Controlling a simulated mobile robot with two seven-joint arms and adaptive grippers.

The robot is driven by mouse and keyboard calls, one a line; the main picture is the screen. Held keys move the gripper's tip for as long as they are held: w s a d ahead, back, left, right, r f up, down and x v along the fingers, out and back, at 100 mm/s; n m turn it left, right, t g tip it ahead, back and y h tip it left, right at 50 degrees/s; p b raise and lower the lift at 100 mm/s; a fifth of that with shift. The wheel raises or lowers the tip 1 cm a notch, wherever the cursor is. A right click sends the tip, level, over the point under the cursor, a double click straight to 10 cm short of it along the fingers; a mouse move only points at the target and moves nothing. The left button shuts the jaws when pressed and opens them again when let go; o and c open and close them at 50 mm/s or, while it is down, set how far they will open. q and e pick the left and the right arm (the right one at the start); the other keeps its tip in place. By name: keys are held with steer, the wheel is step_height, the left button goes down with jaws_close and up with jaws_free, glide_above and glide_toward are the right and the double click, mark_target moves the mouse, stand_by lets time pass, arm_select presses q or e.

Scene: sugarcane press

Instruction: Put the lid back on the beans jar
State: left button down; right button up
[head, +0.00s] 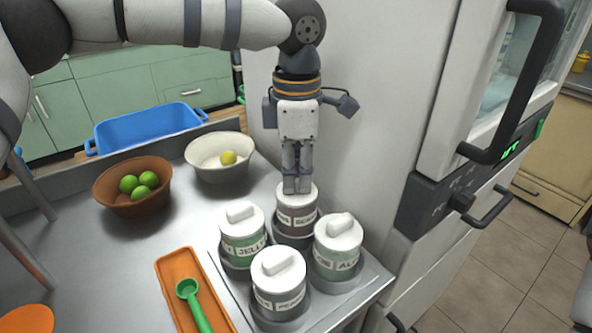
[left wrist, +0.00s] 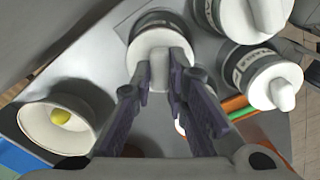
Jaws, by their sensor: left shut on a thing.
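The beans jar (head: 297,222) stands at the back of the jar group, with a dark label that is partly readable. Its white lid (head: 283,192) is on top of it; I cannot tell if it is fully seated or just above the rim. My left gripper (head: 297,188) points straight down, shut on the lid's raised handle. In the left wrist view the fingers (left wrist: 160,72) close on the handle in the middle of the white lid (left wrist: 146,48). My right gripper is not in view.
Other lidded jars, jelly (head: 243,240), one labelled AL (head: 337,252) and a front one (head: 279,283), share the tray (head: 215,262). An orange tray (head: 172,268) with a green scoop (head: 197,308), a brown bowl of limes (head: 130,203) and a white bowl (head: 215,172) stand left.

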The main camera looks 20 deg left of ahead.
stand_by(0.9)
arm_select(q)
steer(key=c, duration=1.5)
jaws_free()
steer(key=shift+o, duration=0.3)
steer(key=o, duration=0.4)
steer(key=shift+o, duration=0.2)
steer(key=shift+r, duration=3.55)
steer(key=shift+c, duration=0.6)
